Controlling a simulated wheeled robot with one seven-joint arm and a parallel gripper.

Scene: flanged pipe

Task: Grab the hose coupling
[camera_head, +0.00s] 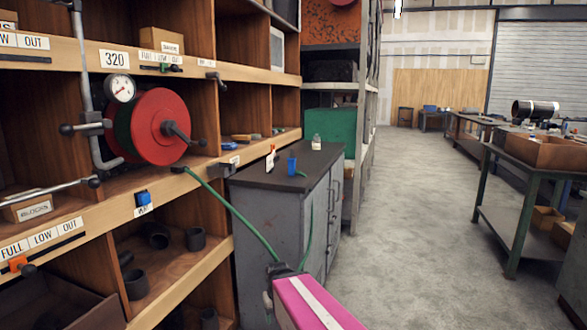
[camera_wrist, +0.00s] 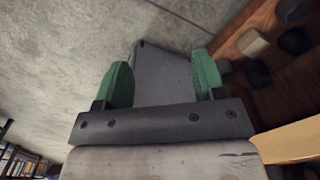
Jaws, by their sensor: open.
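A red hose reel (camera_head: 158,125) is mounted at the shelf front on the left. A green hose (camera_head: 235,215) runs from it down to the right, passes behind my pink arm, and rises along the grey cabinet to its top. A blue cylindrical piece (camera_head: 292,165) stands on the cabinet top beside the hose's end; I cannot tell if this is the hose coupling or if they are joined. My gripper (camera_wrist: 162,75) has green fingers spread apart, with nothing between them. It points at the grey cabinet (camera_wrist: 162,80), below the cabinet top. No coupling shows in the wrist view.
The wooden shelf (camera_head: 75,230) with dark pipe pieces stands close on the left. A white-and-red bottle (camera_head: 270,158) and a small jar (camera_head: 316,142) stand on the cabinet top (camera_head: 300,182). The floor (camera_head: 420,240) to the right is clear up to a workbench (camera_head: 508,160).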

